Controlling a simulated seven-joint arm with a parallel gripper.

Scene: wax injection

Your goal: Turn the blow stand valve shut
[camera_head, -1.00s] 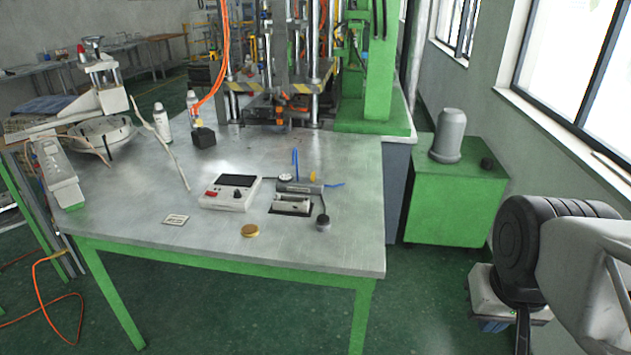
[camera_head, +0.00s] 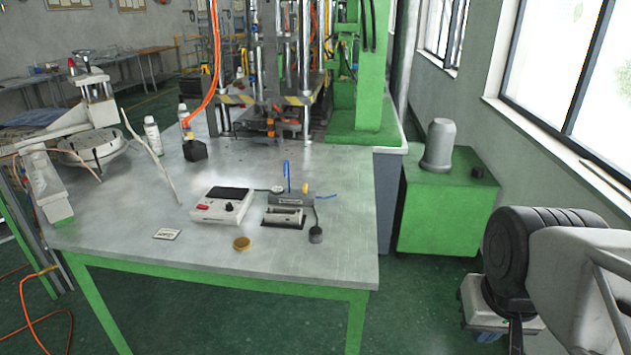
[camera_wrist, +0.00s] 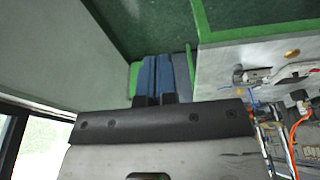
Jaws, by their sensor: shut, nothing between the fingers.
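A small grey fixture (camera_head: 291,198) with blue tubes and a yellow part (camera_head: 305,188) stands on the metal table, right of a white control box (camera_head: 222,205). Farther back, an orange hose runs down to a small yellow fitting (camera_head: 187,135) at a black block (camera_head: 195,151). Which of these is the blow stand valve I cannot tell; no handle position is readable. My gripper's fingers (camera_wrist: 157,99) are shut and empty in the wrist view. They are away from the table, which lies to their upper right. In the head view the fingertips cannot be made out.
The metal table (camera_head: 320,260) has a bare front right area. A gold disc (camera_head: 242,244) and a small card (camera_head: 167,234) lie near its front. A green cabinet (camera_head: 445,225) stands right of the table. The press (camera_head: 275,60) rises at the back.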

